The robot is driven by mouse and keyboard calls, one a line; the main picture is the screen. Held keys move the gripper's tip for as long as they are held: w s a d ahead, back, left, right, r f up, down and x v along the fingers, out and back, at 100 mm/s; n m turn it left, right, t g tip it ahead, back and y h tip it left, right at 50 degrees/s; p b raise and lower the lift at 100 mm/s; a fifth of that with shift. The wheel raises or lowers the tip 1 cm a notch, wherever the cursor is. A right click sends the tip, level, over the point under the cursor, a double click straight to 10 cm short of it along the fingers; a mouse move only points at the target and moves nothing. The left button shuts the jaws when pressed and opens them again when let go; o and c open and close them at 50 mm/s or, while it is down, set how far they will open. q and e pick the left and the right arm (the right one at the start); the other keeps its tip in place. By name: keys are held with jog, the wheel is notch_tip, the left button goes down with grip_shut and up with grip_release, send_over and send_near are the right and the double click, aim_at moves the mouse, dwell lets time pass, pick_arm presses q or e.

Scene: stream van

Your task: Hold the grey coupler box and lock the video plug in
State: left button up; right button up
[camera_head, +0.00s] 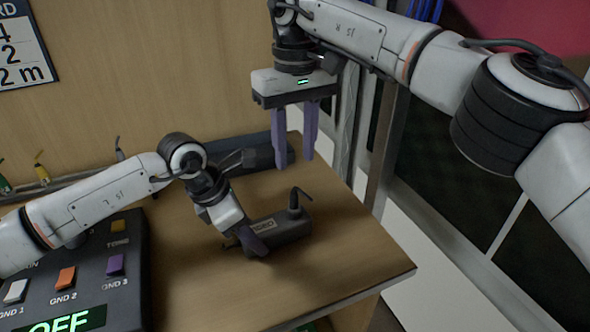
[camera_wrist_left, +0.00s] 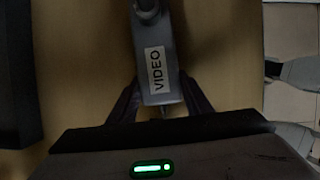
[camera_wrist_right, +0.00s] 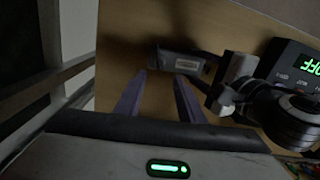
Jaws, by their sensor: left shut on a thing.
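The grey coupler box (camera_head: 290,231) with a VIDEO label lies on the wooden table. It also shows in the left wrist view (camera_wrist_left: 158,65) and the right wrist view (camera_wrist_right: 184,63). My left gripper (camera_head: 254,243) is shut on the box's left end, one finger on each side in the left wrist view. My right gripper (camera_head: 294,163) is open and empty, pointing down above and behind the plug, apart from it.
A dark control panel (camera_head: 120,262) with coloured switches and a green OFF display stands at the left. Coloured leads hang by the back wall. The table's right edge is close; its front right is bare.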

jog(key=shift+r, duration=0.65)
jog(key=shift+d, duration=0.1)
jog(key=t+y, duration=0.2)
jog(key=t, duration=0.2)
send_near(296, 189)
jog(key=x, duration=1)
jog(key=shift+f, duration=0.2)
jog(key=shift+c, duration=0.3)
jog(key=c, duration=0.8)
grip_shut()
